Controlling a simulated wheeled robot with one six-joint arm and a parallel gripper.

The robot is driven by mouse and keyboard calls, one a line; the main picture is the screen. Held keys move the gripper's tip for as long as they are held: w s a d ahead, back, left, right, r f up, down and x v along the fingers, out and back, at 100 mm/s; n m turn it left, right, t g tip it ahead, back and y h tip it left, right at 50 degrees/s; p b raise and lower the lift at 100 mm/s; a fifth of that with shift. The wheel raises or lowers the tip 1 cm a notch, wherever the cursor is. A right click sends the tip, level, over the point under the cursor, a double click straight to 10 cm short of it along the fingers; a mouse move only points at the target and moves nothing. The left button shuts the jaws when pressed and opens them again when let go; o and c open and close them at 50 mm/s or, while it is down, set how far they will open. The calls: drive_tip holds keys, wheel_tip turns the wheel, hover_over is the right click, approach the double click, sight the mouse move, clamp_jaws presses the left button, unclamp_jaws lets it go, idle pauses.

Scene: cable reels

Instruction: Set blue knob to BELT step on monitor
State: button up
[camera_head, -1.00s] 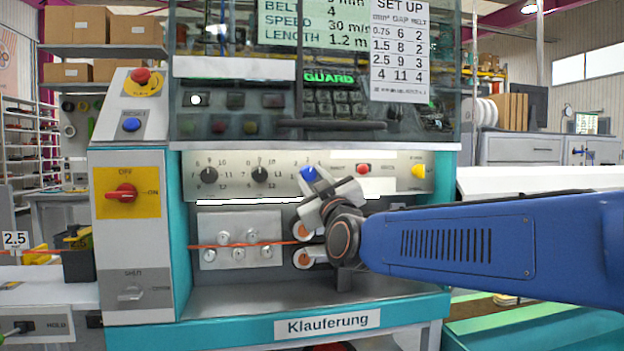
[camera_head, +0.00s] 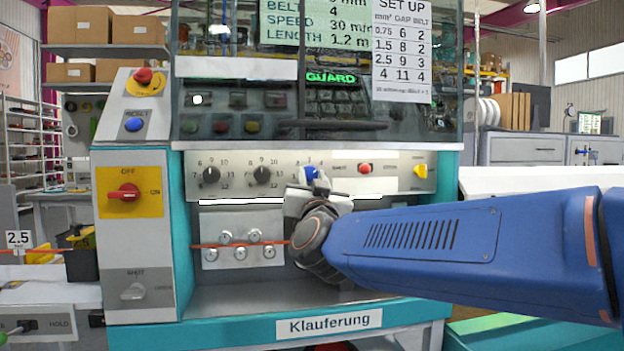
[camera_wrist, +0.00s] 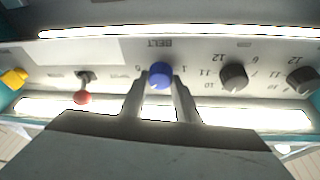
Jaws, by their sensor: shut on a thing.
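The blue knob (camera_head: 311,174) sits on the light panel of the machine, right of two black knobs. In the wrist view the blue knob (camera_wrist: 160,75) is between the two fingers of my gripper (camera_wrist: 160,88), under the label BELT. My gripper (camera_head: 313,188) is shut on it, and the fingers hide most of the dial numbers.
Black knobs (camera_head: 211,175) (camera_head: 262,175) are to the left on the panel. A red knob (camera_head: 365,169) and a yellow switch (camera_head: 420,171) are to the right. Rollers with an orange cable (camera_head: 240,245) lie below. The guard window (camera_head: 240,100) is above.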

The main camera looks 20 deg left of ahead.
idle(0.4)
drive_tip(key=o, duration=1)
drive_tip(key=shift+o, duration=0.2)
drive_tip(key=v, duration=1.7)
drive_tip(key=shift+s+d+f, duration=0.1)
drive_tip(key=shift+d, duration=0.05)
